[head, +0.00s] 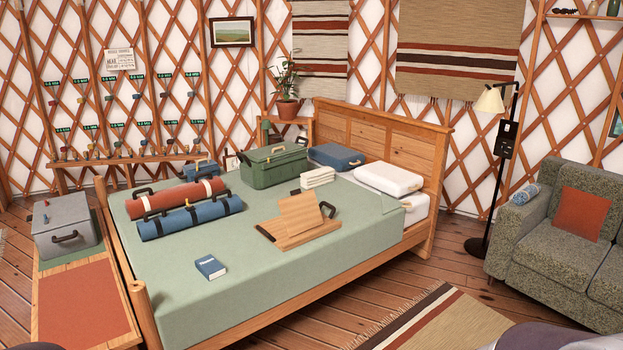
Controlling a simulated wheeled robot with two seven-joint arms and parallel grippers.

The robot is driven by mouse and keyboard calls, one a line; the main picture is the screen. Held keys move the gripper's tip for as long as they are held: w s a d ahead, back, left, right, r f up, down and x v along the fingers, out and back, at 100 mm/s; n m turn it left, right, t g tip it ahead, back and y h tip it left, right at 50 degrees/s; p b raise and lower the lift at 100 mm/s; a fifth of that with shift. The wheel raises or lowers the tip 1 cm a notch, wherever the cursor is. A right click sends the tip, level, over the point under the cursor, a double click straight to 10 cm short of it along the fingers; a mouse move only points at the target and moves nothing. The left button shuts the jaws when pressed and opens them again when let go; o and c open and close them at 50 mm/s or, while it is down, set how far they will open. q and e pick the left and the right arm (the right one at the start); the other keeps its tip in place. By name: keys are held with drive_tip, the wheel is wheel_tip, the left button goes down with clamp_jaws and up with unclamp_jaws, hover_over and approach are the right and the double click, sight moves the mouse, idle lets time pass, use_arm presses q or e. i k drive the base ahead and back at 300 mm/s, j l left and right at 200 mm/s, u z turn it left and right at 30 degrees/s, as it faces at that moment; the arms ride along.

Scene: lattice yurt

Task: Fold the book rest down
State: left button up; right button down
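The wooden book rest (301,213) lies on the green bedspread towards the bed's right front side. Its panel stands raised and tilted above a flat slatted base (306,236). A dark handle shows at the panel's right edge, and another dark part at the base's left end. A small blue book (210,267) lies flat on the bed, to the left and in front of the rest, apart from it. Neither of my grippers is in view.
On the bed (250,297) are red and blue rolls (190,218), a green case (273,168), folded white cloths (317,177), a blue case and white pillows. A grey box (65,225) stands left of the bed. A sofa (560,258) and floor lamp stand right. Bedspread around the book is clear.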

sight(301, 212)
drive_tip(key=i, duration=0.65)
drive_tip(key=i+l+u, duration=0.1)
drive_tip(key=i, duration=0.55)
drive_tip(key=i+l, duration=0.15)
drive_tip(key=i, duration=0.45)
drive_tip(key=i+l+u, duration=0.15)
drive_tip(key=i, duration=0.5)
drive_tip(key=i+l+u, duration=0.3)
drive_tip(key=i, duration=0.2)
drive_tip(key=i+l+u, duration=0.3)
drive_tip(key=i, duration=0.2)
drive_tip(key=j, duration=0.1)
